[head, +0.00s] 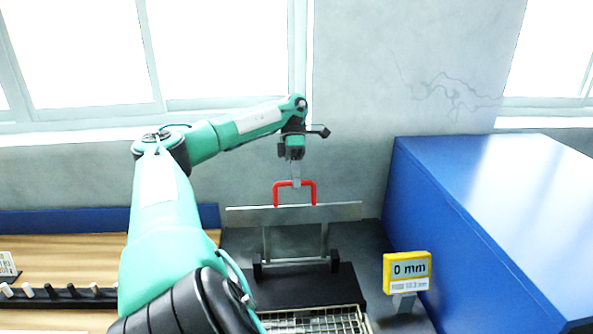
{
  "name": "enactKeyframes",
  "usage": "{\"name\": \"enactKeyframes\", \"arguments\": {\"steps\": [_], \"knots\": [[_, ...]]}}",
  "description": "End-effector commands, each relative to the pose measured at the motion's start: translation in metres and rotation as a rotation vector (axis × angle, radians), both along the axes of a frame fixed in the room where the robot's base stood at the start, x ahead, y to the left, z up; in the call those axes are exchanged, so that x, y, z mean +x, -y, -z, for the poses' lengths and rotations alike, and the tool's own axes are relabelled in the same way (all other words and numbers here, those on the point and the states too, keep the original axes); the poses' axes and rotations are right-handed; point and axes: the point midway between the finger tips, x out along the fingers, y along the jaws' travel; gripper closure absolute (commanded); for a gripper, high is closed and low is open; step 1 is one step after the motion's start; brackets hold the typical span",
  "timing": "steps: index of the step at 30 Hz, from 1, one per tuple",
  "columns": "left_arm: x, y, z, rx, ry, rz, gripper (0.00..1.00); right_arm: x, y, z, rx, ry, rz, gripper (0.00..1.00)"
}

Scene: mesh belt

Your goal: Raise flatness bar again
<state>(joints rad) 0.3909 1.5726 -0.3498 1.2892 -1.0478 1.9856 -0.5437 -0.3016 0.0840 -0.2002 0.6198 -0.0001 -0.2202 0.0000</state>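The flatness bar (340,211) is a long grey metal plate with a red handle (315,192) on top. It sits on two upright posts above a black base, and looks close to level. My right gripper is outside the view.
A yellow display (407,267) reading "0 mm" stands right of the bar. A wire mesh belt (315,321) lies in front. A large blue block (490,210) bounds the right side. A black rack (62,295) lies on the wooden surface (60,255) at left.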

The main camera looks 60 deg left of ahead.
Motion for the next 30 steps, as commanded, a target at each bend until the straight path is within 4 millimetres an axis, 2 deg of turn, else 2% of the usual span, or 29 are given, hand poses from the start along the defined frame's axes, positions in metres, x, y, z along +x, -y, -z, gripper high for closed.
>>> {"name": "enactKeyframes", "arguments": {"steps": [9,30], "knots": [[0.0,0.0001,-0.0018,-0.001,0.001,0.0,0.66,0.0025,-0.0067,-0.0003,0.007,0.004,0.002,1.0],[-0.0001,0.0012,-0.0027,-0.003,0.002,0.004,0.66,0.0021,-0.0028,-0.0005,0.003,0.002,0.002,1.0]]}}
